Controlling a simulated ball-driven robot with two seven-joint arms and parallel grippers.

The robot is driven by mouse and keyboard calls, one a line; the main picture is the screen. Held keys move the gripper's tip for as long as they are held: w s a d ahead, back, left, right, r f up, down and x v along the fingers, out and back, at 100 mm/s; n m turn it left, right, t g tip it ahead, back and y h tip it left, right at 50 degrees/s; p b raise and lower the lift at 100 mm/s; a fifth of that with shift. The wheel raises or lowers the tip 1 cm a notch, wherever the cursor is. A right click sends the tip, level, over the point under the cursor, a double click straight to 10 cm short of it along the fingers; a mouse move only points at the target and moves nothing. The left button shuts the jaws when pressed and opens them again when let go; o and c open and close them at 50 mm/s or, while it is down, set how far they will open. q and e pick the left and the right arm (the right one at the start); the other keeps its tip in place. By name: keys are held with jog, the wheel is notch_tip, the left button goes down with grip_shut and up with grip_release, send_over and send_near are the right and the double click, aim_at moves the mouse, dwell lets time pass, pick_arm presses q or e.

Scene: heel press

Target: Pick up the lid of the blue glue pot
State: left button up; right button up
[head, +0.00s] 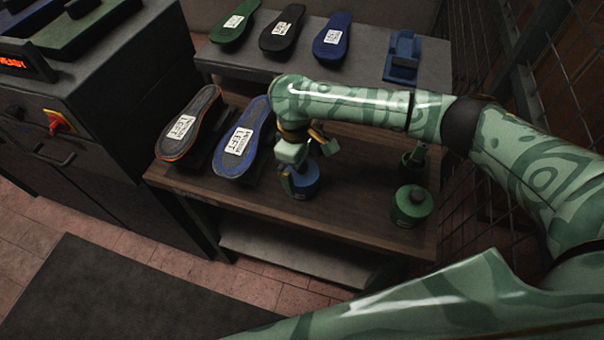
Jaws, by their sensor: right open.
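The blue glue pot (305,184) stands on the wooden table (230,197), near its front edge. My right arm reaches in from the right, and my right gripper (291,187) is over the pot's left side, pointing down. It is open. The gripper covers the top of the pot, so the lid is hidden and I cannot tell whether the fingers touch it. My left gripper is not in view.
A green glue pot (411,204) stands at the table's right, with a dark green item (412,163) behind it. A grey sole (190,122) and a blue sole (243,138) lie left of my gripper. A back shelf (265,62) holds more soles. Wire mesh (560,70) bounds the right.

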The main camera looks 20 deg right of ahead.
notch_tip(320, 180, down, 2)
jog(key=shift+f, duration=0.1)
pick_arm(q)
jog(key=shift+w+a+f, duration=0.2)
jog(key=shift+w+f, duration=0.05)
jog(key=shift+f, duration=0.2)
pick_arm(e)
jog(key=shift+c, duration=0.3)
jog(key=c, duration=0.6)
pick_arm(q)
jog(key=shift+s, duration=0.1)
pick_arm(e)
jog(key=shift+c, duration=0.2)
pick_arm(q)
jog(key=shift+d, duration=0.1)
